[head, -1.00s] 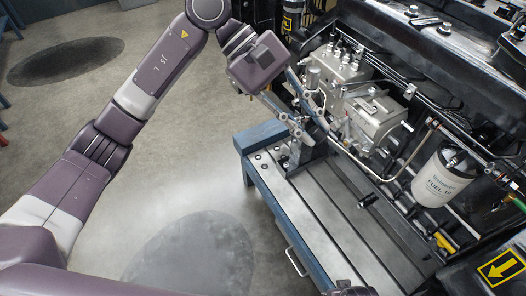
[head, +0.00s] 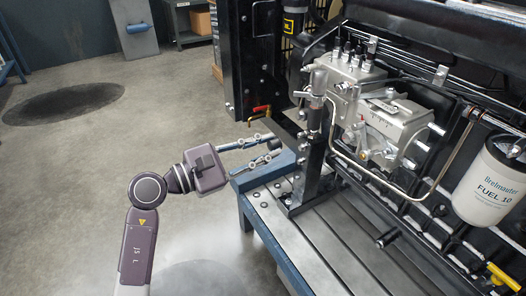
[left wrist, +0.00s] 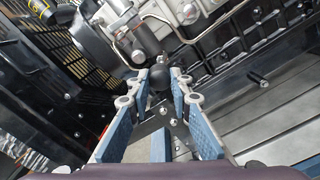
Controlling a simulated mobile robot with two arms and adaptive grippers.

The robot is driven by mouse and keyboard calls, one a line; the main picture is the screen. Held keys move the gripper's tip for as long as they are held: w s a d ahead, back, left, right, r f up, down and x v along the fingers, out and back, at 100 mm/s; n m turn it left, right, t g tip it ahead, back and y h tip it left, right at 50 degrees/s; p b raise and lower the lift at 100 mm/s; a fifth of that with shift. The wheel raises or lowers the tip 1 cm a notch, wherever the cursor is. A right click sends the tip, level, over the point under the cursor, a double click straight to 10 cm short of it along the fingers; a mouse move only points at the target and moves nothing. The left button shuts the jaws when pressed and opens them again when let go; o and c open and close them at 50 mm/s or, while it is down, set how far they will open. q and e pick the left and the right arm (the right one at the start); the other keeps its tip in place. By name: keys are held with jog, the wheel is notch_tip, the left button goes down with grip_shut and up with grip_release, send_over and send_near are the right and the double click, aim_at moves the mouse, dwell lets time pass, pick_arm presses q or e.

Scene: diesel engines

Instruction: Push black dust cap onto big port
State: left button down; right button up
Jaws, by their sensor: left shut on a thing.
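My left gripper (head: 272,150) points right, beyond the left end of the blue-framed bench. It is shut on the black dust cap (head: 276,144), a small dark piece at its fingertips. In the left wrist view the dust cap (left wrist: 159,77) shows as a dark round shape between the fingertips of my left gripper (left wrist: 161,80). The silver fuel pump (head: 390,130) with several fittings stands to the right, apart from the cap. I cannot tell which fitting is the big port. My right gripper is not in view.
A dark upright bracket (head: 313,165) stands between my left gripper and the pump. A bent metal pipe (head: 440,175) runs before the engine. A white fuel filter (head: 488,182) hangs at right. A black peg (head: 387,239) sticks out over the slotted bench (head: 335,235). Floor at left is clear.

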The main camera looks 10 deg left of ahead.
aim_at(299, 135)
pick_arm(q)
jog(key=shift+x, duration=2.75)
jog(key=shift+d, duration=0.15)
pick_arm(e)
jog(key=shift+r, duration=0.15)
pick_arm(q)
jog(key=shift+w+d, duration=0.45)
jog(key=shift+d, duration=0.05)
jog(key=c, duration=1.7)
grip_release()
jog(key=shift+c, duration=0.2)
